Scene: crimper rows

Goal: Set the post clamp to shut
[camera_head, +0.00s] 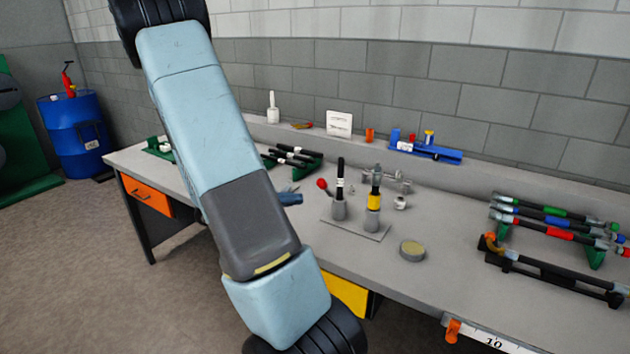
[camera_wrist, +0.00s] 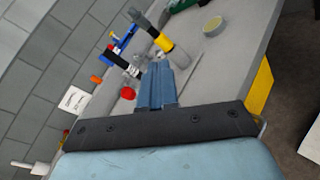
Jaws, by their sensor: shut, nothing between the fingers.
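A flat plate (camera_head: 335,227) on the bench bears two grey cylinders; a black rod stands upright in one (camera_head: 339,209), a black-and-yellow rod in the other (camera_head: 372,221). A red ball knob (camera_head: 321,184) shows just left of the black rod, and in the wrist view (camera_wrist: 128,93) it lies left of my fingers. It looks like the post clamp's lever end; its link to the post and its setting are unclear. My gripper (camera_head: 297,198) is shut and empty, left of the black rod. Its blue fingers (camera_wrist: 156,68) point toward the rods in the wrist view.
A round tin (camera_head: 412,250) lies right of the plate. Metal fittings (camera_head: 386,179) stand behind it. Racks of coloured rods (camera_head: 555,230) fill the right bench; a dark rack (camera_head: 292,160) stands left. A blue fixture (camera_head: 427,150) and white card (camera_head: 339,123) are at the back.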

